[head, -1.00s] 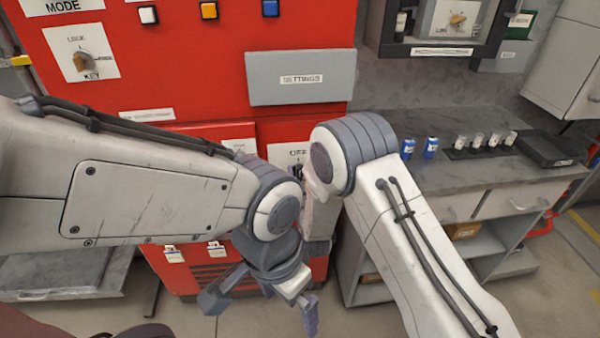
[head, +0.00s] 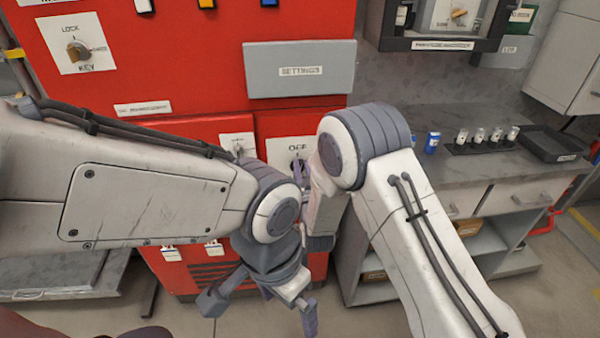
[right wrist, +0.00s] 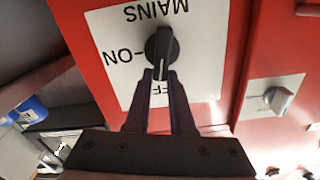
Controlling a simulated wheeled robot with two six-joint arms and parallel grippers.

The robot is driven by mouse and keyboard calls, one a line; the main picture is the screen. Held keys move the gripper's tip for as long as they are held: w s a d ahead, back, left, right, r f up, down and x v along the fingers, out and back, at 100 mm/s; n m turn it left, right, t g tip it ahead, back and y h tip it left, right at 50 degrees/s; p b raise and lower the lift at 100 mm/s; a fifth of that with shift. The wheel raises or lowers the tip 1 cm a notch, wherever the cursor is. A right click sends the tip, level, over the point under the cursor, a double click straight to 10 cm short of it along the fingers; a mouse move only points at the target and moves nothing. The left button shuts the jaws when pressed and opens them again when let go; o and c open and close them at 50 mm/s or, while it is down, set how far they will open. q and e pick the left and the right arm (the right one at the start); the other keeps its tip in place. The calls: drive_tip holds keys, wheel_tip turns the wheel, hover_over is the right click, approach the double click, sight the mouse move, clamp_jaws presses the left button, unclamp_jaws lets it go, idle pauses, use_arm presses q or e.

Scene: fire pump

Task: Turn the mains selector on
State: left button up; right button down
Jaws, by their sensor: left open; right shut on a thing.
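The mains selector is a black knob (right wrist: 161,48) on a white plate marked MAINS, ON and OFF, upside down in the right wrist view. The knob's long axis runs roughly between MAINS and OFF. My right gripper (right wrist: 160,78) is shut on the knob's end at the OFF side, its fingers partly covering the OFF marking. In the head view the selector's plate (head: 280,150) is partly hidden behind my right arm, and the right gripper (head: 302,174) shows only in part. My left gripper (head: 261,308) is open and empty, low in front of the red cabinet.
A grey knob (right wrist: 279,100) on its own white plate sits beside the selector. A grey SETTINGS cover (head: 300,70) is above, and a LOCK/KEY switch (head: 78,50) is at upper left. A workbench (head: 455,178) with small items stands at right.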

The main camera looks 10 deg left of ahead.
drive_tip(key=shift+w+d+f+m+b, duration=0.1)
drive_tip(key=shift+d+f+m+b, duration=0.3)
drive_tip(key=shift+m+b, duration=2.2)
drive_tip(key=shift+w+d+f+m+b, duration=0.1)
drive_tip(key=shift+d+f+m+b, duration=0.35)
drive_tip(key=shift+m+b, duration=2.15)
drive_tip(key=shift+w+d+f+m+b, duration=0.15)
drive_tip(key=shift+f+m+b, duration=0.4)
drive_tip(key=shift+m+b, duration=2)
drive_tip(key=shift+s+b, duration=0.1)
drive_tip(key=shift+b, duration=0.2)
drive_tip(key=c, duration=0.8)
unclamp_jaws()
drive_tip(key=shift+o, duration=0.2)
drive_tip(key=shift+r, duration=0.1)
drive_tip(key=v, duration=1)
drive_tip(key=shift+s, duration=0.3)
drive_tip(key=shift+n, duration=0.25)
